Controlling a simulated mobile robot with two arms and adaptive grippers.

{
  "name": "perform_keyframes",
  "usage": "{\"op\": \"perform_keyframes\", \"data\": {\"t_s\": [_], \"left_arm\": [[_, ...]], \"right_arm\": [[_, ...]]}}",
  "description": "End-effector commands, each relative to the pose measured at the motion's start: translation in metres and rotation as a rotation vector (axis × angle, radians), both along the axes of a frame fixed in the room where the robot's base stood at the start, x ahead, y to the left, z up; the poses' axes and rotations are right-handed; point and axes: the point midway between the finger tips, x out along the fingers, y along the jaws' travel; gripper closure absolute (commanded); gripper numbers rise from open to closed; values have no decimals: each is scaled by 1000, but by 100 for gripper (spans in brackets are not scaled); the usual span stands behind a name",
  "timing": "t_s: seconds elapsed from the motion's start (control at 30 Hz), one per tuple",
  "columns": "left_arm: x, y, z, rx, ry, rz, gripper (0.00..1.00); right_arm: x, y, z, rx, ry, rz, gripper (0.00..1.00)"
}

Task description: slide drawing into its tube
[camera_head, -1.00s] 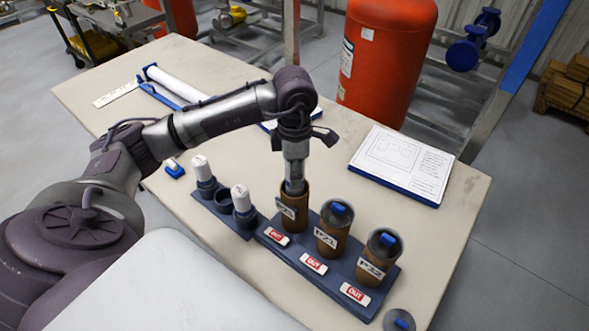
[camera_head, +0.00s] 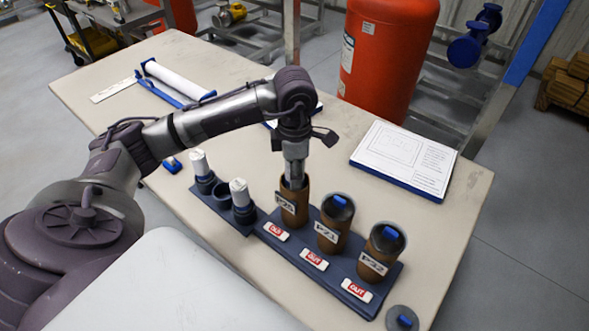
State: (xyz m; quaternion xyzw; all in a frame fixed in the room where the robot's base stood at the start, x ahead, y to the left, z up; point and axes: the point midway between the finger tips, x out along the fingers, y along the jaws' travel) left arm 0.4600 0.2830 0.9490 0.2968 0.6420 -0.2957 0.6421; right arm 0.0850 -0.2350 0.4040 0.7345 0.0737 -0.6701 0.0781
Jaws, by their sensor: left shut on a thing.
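My left gripper (camera_head: 294,181) points straight down at the mouth of the leftmost brown tube (camera_head: 294,212) in the dark blue rack. Its fingertips are at or just inside the mouth, and the gripper is shut. The rolled drawing it holds is hidden by the gripper and the tube wall. This tube stands upright with a label on its front and no cap on it. Two more brown tubes, the middle one (camera_head: 331,240) and the right one (camera_head: 374,266), have dark caps with blue handles. My right gripper is not in view.
A loose dark cap (camera_head: 403,319) lies at the rack's right end. A smaller rack with white rolls (camera_head: 240,193) stands left of the tubes. A printed sheet on a blue board (camera_head: 405,160) lies behind. A blue frame with a white roll (camera_head: 178,80) is at the far left.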

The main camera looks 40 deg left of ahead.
Motion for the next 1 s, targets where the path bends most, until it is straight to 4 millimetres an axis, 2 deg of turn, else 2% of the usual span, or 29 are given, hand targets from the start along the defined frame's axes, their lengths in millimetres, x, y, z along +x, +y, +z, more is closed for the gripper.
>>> {"op": "perform_keyframes", "data": {"t_s": [0.23, 0.63, 0.67, 0.7, 0.8, 0.83, 1.0], "left_arm": [[0, 0, -7, 1, -1, 0, 95], [0, 0, -7, 0, 0, 0, 95], [0, 0, -7, 0, 0, 0, 53], [0, 0, -7, 0, 0, 0, 47], [0, 0, -7, 0, 0, 0, 30], [0, 0, -7, 0, 0, 0, 27], [0, 0, -7, 0, 0, 0, 27]], "right_arm": [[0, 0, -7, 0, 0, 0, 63], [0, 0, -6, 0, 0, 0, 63], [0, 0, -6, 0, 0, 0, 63], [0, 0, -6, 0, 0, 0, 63], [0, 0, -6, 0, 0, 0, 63], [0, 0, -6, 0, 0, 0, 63], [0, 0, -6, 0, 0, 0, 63]]}}
